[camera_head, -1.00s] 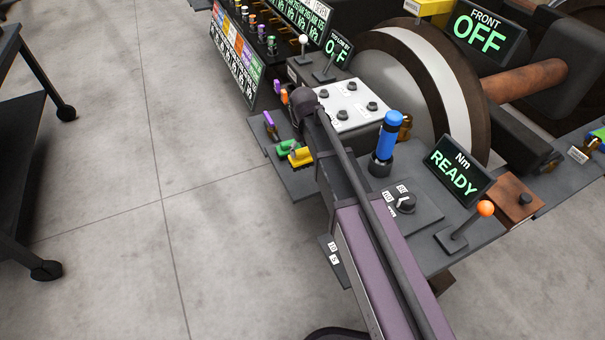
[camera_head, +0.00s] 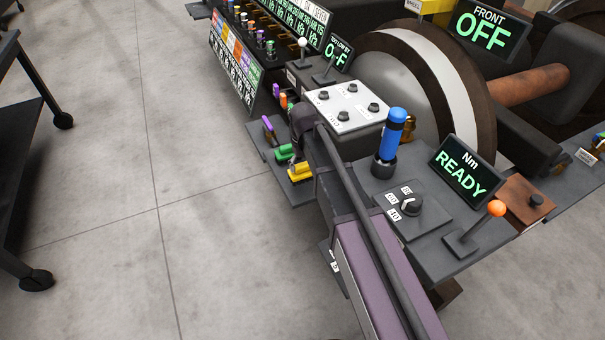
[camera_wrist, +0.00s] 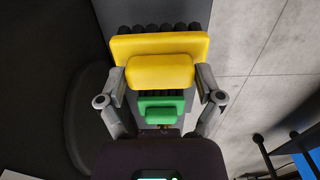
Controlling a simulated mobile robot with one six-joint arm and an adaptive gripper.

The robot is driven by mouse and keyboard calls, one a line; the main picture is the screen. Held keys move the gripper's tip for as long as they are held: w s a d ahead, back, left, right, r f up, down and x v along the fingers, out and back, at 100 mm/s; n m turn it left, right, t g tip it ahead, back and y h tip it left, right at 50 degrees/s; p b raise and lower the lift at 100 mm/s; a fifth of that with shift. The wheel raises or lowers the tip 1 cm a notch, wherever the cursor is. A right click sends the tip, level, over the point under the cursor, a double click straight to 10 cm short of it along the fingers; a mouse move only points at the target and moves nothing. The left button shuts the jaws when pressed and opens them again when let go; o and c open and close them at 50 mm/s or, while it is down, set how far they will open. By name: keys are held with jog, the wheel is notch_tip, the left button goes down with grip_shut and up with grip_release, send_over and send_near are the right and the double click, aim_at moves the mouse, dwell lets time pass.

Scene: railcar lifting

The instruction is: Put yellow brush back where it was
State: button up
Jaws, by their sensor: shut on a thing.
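The yellow brush (camera_wrist: 160,46) has a wide flat back, a raised grip block and dark bristles. My gripper (camera_wrist: 161,78) is around the grip block, with one finger on each side, and is shut on it. In the head view, the yellow brush (camera_head: 301,174) is at the front edge of the low grey side shelf (camera_head: 300,195), below my wrist. I cannot tell whether it rests on the shelf or hangs just above it. A green brush (camera_wrist: 161,107) lies beside it, seen between my fingers; it also shows in the head view (camera_head: 284,152).
A purple-handled item (camera_head: 268,129) is further back on the shelf. A white panel with knobs (camera_head: 347,106), a blue-handled tool (camera_head: 391,136) and an orange-tipped lever (camera_head: 496,208) stand to the right. Open floor (camera_head: 110,180) lies to the left.

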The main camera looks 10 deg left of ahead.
aim_at(303, 173)
jog(key=shift+f, duration=0.15)
jog(key=shift+f+b, duration=1.75)
jog(key=shift+b, duration=0.15)
jog(key=shift+f, duration=0.2)
jog(key=o, duration=0.7)
jog(key=shift+o, duration=0.2)
jog(key=shift+r, duration=0.1)
jog(key=shift+r, duration=0.2)
notch_tip(303, 173, up, 12)
jog(key=p, duration=1.2)
jog(key=shift+f, duration=0.1)
